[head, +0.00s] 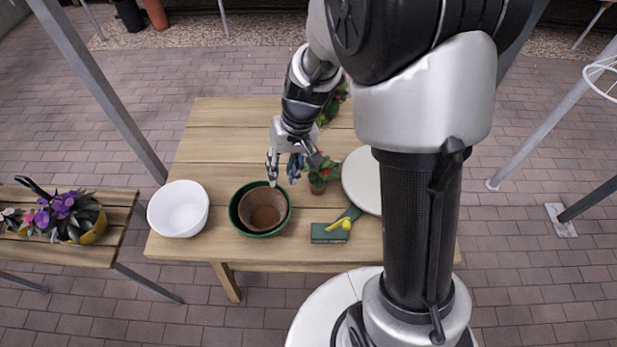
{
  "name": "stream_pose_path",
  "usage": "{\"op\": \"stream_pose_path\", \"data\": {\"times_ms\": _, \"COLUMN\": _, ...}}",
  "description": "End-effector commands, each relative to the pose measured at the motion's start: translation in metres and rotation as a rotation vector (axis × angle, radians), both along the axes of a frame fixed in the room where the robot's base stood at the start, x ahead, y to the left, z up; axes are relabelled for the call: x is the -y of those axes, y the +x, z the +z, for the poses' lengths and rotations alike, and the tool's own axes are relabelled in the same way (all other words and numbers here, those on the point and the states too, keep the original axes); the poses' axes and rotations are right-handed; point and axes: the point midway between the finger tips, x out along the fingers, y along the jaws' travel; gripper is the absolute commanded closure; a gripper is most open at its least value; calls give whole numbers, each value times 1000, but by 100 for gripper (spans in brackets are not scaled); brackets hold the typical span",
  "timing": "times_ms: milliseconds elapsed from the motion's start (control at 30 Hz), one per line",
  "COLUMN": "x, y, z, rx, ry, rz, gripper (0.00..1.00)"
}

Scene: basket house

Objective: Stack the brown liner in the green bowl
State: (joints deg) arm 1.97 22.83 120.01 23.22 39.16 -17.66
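The brown liner (263,210) is a round, tapered pot. My gripper (283,180) is just behind and to the right of the liner's back rim, pointing down. Its two fingers look spread with a gap between them and nothing visible held. The left fingertip overlaps the back rim in the picture; I cannot tell whether it touches. The liner's base is hidden.
A white bowl (179,209) stands left of the green bowl. A potted red-flowered plant (319,176) stands close to my gripper's right. A round white plate (361,181) is partly hidden by my arm.

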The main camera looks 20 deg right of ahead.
Motion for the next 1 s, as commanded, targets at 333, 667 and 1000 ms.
{"op": "stream_pose_path", "data": {"times_ms": 333, "x": 11, "y": -59, "z": 112, "rx": 154, "ry": -78, "rz": 32, "gripper": 71}}
{"op": "stream_pose_path", "data": {"times_ms": 667, "x": 36, "y": -157, "z": 178, "rx": 331, "ry": -207, "rz": 15, "gripper": 71}}
{"op": "stream_pose_path", "data": {"times_ms": 1000, "x": 49, "y": -192, "z": 185, "rx": 397, "ry": -261, "rz": -9, "gripper": 71}}
